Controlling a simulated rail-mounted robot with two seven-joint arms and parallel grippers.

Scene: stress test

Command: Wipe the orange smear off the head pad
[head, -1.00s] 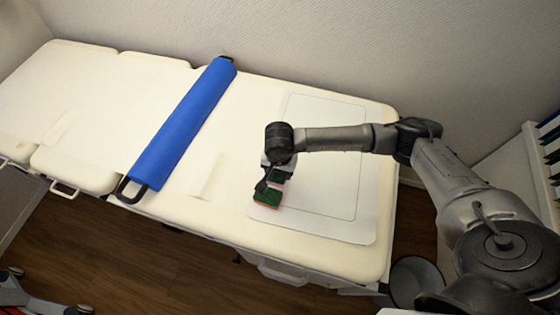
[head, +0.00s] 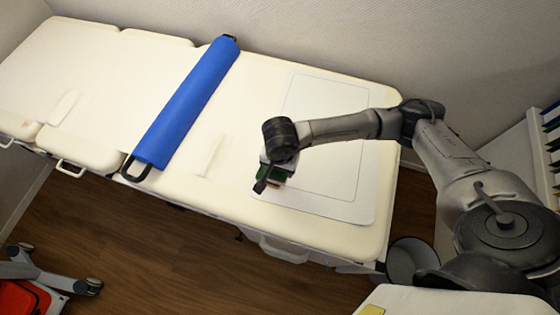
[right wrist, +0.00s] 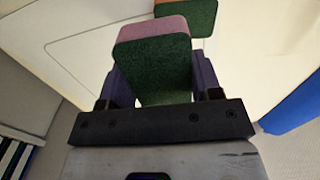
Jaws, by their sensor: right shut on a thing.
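The head pad (head: 345,205) is a flat white sheet with a thin outline at the right end of the cream couch. My right gripper (head: 270,181) is over its near left corner, partly hidden by the arm. In the right wrist view the right gripper (right wrist: 154,90) is shut on a sponge (right wrist: 152,58) with a green face and a pink side. A second block, green with an orange side (right wrist: 192,16), shows just beyond the held sponge; I cannot tell whether they touch. I see no orange smear; the arm and blocks hide part of the pad. My left gripper is out of view.
A blue roll (head: 188,105) lies across the couch (head: 100,75), left of the pad. A wall runs behind. A dark round bin (head: 412,262) stands below the right end. Shelves with coloured files (head: 551,130) are at far right. Much of the pad is clear.

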